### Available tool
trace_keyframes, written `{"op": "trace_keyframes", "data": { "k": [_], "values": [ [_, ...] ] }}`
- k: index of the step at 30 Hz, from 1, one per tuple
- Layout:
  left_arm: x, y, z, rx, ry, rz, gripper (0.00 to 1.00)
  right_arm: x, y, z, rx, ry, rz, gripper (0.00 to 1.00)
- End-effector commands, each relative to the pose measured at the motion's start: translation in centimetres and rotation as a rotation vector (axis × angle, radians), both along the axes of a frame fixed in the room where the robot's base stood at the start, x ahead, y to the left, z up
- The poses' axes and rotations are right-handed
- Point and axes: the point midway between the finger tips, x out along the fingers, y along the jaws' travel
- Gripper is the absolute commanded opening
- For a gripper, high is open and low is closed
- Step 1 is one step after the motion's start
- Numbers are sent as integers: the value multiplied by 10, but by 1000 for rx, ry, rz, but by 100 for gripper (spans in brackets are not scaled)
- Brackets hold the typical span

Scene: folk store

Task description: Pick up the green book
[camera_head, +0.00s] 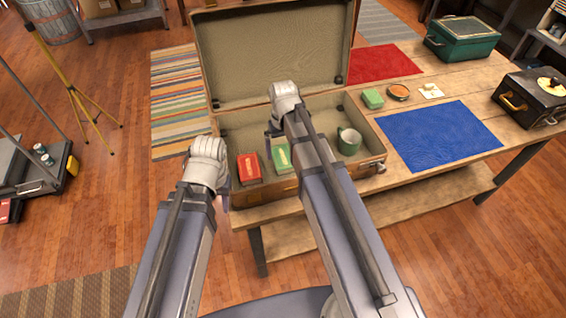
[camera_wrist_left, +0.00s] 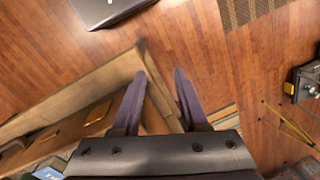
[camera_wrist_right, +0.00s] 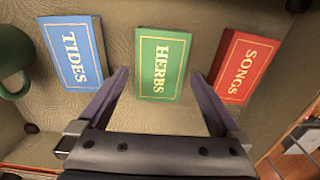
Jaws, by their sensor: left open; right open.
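The green book (camera_head: 283,157), titled HERBS, lies in the open brown suitcase (camera_head: 262,190) on the table. In the right wrist view the green book (camera_wrist_right: 160,62) lies between a blue book (camera_wrist_right: 74,54) titled TIDES and a red book (camera_wrist_right: 246,66) titled SONGS. My right gripper (camera_wrist_right: 158,78) is open and empty above the suitcase, its fingers spread to either side of the green book; contact cannot be told. My right arm hides the blue book in the head view. My left gripper (camera_wrist_left: 160,74) is open and empty near the suitcase's front left corner.
A green mug (camera_head: 349,141) stands in the suitcase's right part. The suitcase lid (camera_head: 272,55) stands upright behind.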

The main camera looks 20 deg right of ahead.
Motion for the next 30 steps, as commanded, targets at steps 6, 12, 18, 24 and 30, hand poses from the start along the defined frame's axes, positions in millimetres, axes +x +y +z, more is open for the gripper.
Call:
{"op": "trace_keyframes", "data": {
  "k": [6, 12, 18, 24, 30],
  "values": [
    [0, 0, -30, 0, 0, 0, 43, 1, 0, -30, 0, 0, 0, 100],
    [0, 0, -29, 0, 0, 0, 43, 1, 0, -29, 0, 0, 0, 100],
    [0, 0, -28, 0, 0, 0, 43, 1, 0, -28, 0, 0, 0, 86],
    [0, 0, -29, 0, 0, 0, 43, 1, 0, -29, 0, 0, 0, 64],
    [0, 0, -29, 0, 0, 0, 43, 1, 0, -29, 0, 0, 0, 42]
  ]
}}
